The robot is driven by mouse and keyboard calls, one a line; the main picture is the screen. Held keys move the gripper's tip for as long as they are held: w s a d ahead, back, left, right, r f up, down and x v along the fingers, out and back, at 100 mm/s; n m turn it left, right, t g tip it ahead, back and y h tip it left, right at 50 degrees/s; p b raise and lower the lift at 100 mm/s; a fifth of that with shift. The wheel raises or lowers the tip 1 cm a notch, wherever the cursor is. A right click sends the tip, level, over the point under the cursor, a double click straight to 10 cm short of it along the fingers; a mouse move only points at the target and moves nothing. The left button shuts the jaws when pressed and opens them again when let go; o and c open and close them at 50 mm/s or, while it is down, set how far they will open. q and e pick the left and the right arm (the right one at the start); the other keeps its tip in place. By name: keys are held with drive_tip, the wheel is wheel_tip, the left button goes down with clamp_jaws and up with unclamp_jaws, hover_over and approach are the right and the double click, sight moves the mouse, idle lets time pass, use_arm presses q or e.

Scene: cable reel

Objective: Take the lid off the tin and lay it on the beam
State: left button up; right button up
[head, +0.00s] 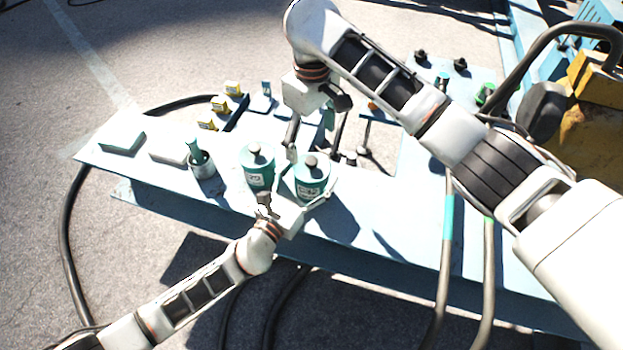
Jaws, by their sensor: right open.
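My right gripper (315,153) comes from above and behind. Its fingers are apart and empty, close to the right tin's lid knob. The exact gaps at the fingertips are hard to see.
A cup with a teal-handled tool (201,166), a grey block (169,152) and a teal box (122,141) lie left of the tins. Small yellow-topped parts (218,104) stand behind. Bare beam surface shows right of the tins. Hoses hang at the front right.

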use_arm(q)
drive_tip(key=c, duration=1.2)
drive_tip(key=o, duration=1.5)
drive_tip(key=shift+o, duration=0.2)
drive_tip(key=shift+s, duration=0.1)
